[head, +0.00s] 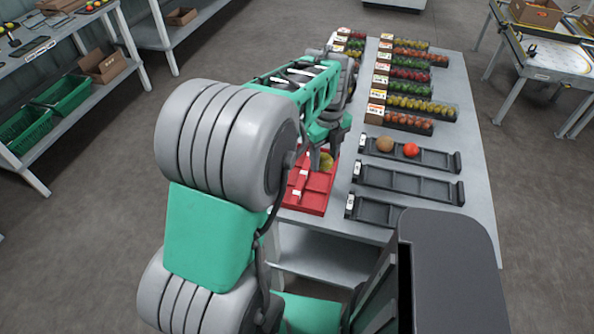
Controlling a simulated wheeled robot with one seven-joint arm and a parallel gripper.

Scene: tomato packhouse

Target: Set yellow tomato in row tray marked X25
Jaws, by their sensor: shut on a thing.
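My gripper (322,152) points down over the red tray (318,206) on the table. It is shut on a yellow tomato (327,160), which shows by the fingers at the tray's far end; I cannot tell whether it still touches the tray. Three dark row trays lie to the right. The far one (440,159) holds a brownish round thing (385,144) and a red tomato (411,150). The middle one (410,184) and the near one (375,211) look empty. Each has a small white label at its left end, too small to read, so I cannot tell which is X25.
Several filled rows of packed tomatoes (410,103) stand behind the row trays. The table's right edge is bare. My arm hides part of the table's left side. Shelves with green crates (66,96) stand far left, and another table (548,58) at the far right.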

